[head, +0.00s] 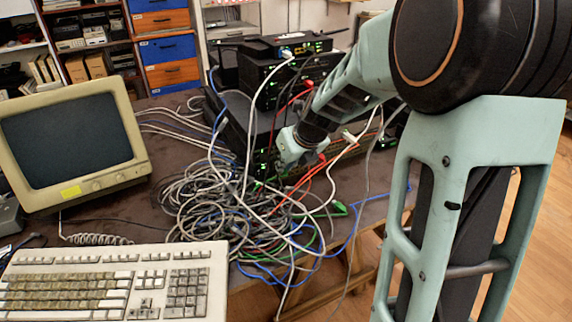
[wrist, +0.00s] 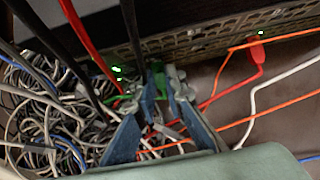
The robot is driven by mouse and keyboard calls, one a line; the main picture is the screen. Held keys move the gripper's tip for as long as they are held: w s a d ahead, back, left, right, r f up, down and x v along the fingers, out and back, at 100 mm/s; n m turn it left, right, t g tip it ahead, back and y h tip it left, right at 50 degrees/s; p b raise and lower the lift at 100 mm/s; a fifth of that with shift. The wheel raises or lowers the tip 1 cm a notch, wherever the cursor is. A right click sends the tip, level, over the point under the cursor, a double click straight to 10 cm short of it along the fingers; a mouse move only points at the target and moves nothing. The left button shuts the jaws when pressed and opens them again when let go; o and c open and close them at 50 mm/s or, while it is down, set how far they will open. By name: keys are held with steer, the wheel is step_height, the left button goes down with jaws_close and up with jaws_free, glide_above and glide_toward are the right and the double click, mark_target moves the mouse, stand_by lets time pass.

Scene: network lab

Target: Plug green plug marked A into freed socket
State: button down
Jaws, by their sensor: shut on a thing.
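In the wrist view, my gripper (wrist: 167,78) is closed in front of the port face of a dark switch (wrist: 215,38). A small green piece (wrist: 157,67) shows at the fingertips and looks like the green plug; no letter A can be read on it. In the head view, my gripper (head: 292,147) is at the front of the lower switch on the table, its tips mostly hidden by my wrist. Another green plug (head: 338,208) lies loose near the table's front edge. The freed socket cannot be picked out.
A large tangle of cables (head: 215,205) lies left of and below my gripper. Red, orange, white and black cables hang close around the fingers. A red plug (wrist: 256,47) sits at the switch face to the right. A monitor (head: 72,140) and keyboard (head: 115,283) stand at left.

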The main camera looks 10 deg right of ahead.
steer(key=shift+w, duration=0.1)
steer(key=c, duration=1.9)
jaws_free()
steer(key=shift+r, duration=0.1)
